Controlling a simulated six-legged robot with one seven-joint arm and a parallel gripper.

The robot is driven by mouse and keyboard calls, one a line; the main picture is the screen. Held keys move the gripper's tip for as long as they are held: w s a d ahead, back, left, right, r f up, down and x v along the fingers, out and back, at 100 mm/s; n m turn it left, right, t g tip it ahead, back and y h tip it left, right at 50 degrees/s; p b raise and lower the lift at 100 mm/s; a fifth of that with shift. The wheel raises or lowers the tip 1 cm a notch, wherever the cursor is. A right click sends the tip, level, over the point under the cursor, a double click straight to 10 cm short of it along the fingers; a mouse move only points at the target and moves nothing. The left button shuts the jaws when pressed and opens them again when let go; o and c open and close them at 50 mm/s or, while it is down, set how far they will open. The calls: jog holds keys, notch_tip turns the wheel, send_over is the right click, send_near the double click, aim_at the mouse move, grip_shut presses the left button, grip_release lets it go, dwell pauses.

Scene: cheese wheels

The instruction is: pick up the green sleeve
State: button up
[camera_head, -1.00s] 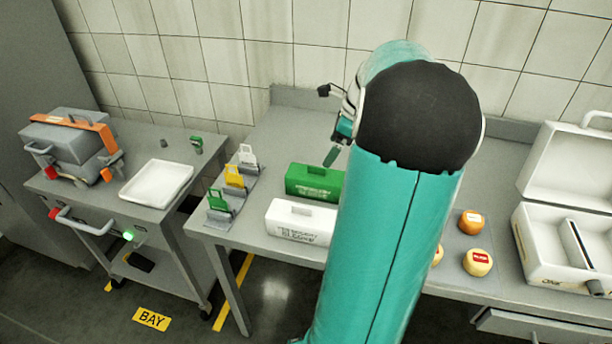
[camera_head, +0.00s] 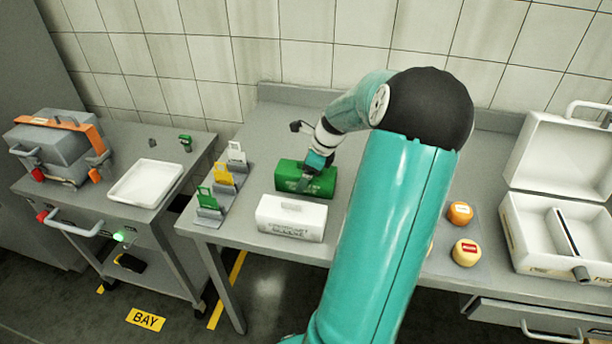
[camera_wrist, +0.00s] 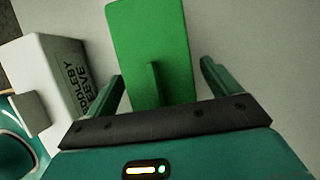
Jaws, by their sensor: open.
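The green sleeve (camera_head: 290,177) is a box-like block on the table, behind the white sleeve (camera_head: 291,217). My gripper (camera_head: 309,176) is over the green sleeve's right part in the head view and hides some of it. In the wrist view, the green sleeve (camera_wrist: 150,45) lies ahead with a raised ridge on top. The open fingers of my gripper (camera_wrist: 163,82) stand to either side of the ridge, with gaps between. I cannot tell how high the fingertips are above it. The white sleeve (camera_wrist: 57,80), with dark lettering, is at the left.
Tags in white, yellow and green (camera_head: 206,197) stand in holders on the table's left end. Cheese wheels (camera_head: 466,252) and an open white case (camera_head: 555,235) are on the right. A cart with a white tray (camera_head: 146,183) and grey case (camera_head: 58,150) stands left.

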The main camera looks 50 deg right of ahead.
jog(key=shift+w+f, duration=0.15)
jog(key=shift+f, duration=0.3)
jog(key=shift+a, duration=0.1)
jog(key=shift+c, duration=0.4)
jog(key=c, duration=0.9)
jog(key=shift+r, duration=0.2)
